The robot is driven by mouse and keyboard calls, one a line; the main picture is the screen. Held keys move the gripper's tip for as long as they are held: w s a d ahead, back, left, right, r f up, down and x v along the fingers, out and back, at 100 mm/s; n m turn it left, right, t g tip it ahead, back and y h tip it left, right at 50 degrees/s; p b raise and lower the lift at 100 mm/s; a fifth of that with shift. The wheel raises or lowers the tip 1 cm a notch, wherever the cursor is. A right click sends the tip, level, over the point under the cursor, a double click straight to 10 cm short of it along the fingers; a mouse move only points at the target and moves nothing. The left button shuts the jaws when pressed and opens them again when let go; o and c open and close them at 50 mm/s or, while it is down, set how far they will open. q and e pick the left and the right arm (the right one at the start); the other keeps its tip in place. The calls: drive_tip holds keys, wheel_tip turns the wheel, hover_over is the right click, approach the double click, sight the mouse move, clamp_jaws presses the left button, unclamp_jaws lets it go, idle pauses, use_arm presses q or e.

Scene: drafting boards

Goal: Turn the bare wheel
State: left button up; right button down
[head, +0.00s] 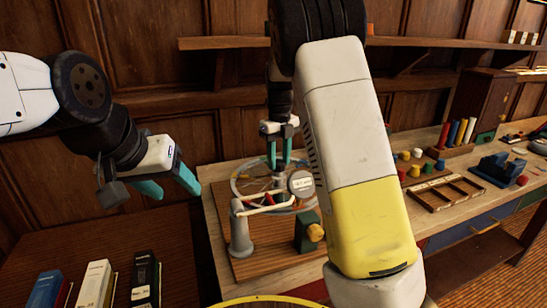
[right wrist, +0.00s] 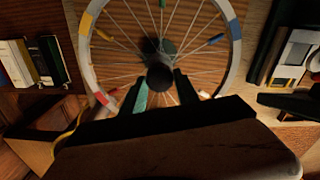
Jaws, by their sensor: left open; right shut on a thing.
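The bare wheel (head: 240,181) lies flat above a wooden board on the bench, without a tyre. In the right wrist view its pale rim (right wrist: 88,62) carries yellow, blue, red and white patches, and thin spokes run to a dark hub (right wrist: 160,72). My right gripper (head: 279,166) points down over the wheel's middle. In the right wrist view its fingers (right wrist: 162,88) are shut on the hub from both sides; their exact contact is dark. My left gripper (head: 168,190) is open and empty, left of the wheel and apart from it.
Labelled boxes (head: 95,284) stand at lower left. A wooden tray (head: 447,192) lies right.

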drive_tip(key=shift+w+r, duration=0.1)
drive_tip(key=c, duration=0.9)
unclamp_jaws()
wheel_tip(320, 180, up, 8)
drive_tip(key=shift+f, duration=0.15)
